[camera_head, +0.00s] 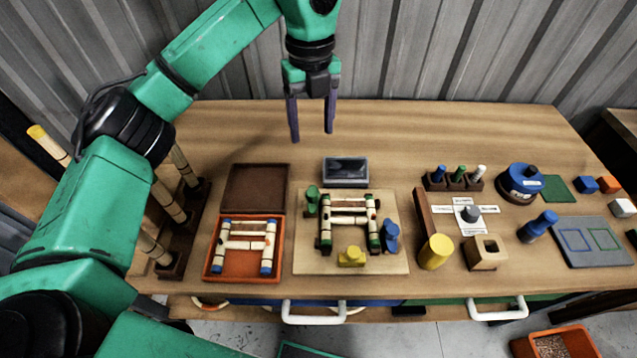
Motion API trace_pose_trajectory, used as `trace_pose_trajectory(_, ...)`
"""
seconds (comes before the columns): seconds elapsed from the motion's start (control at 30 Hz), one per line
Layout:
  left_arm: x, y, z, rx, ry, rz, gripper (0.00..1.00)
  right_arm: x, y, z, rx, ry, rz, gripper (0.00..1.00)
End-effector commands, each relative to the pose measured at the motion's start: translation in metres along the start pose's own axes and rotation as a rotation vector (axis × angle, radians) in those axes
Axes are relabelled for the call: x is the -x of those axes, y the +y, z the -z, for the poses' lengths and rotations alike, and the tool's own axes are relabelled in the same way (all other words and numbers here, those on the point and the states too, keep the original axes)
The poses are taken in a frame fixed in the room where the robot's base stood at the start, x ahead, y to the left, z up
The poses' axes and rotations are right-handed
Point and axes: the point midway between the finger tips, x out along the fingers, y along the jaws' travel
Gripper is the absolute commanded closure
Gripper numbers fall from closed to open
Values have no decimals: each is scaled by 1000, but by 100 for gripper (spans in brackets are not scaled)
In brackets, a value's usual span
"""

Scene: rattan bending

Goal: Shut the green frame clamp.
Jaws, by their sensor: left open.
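The green frame clamp (312,201) stands at the upper left of a pale wooden board (308,260). Whether the green clamp touches the frame is too small to tell. My left gripper (312,138) is open and empty, pointing down above the back of the table, behind the green clamp. My right gripper is not in view.
An open box (211,262) with another rattan frame sits left of the board. A grey tray (345,171) lies behind it. A yellow cylinder (436,252), a wooden block (487,253) and a blue round container (521,184) stand to the right. The table's back strip is clear.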

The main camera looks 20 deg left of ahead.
Motion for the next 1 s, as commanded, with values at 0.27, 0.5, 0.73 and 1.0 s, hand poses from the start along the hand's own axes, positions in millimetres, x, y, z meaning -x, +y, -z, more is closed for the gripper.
trace_pose_trajectory(0.27,-52,0,0,-2,0,2,33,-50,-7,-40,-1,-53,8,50)
trace_pose_trajectory(0.5,-73,0,1,-4,5,-1,33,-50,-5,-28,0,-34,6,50)
trace_pose_trajectory(0.73,-130,0,1,-2,4,-3,33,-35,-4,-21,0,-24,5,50)
trace_pose_trajectory(1.0,-185,-1,1,-3,3,1,33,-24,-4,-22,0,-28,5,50)
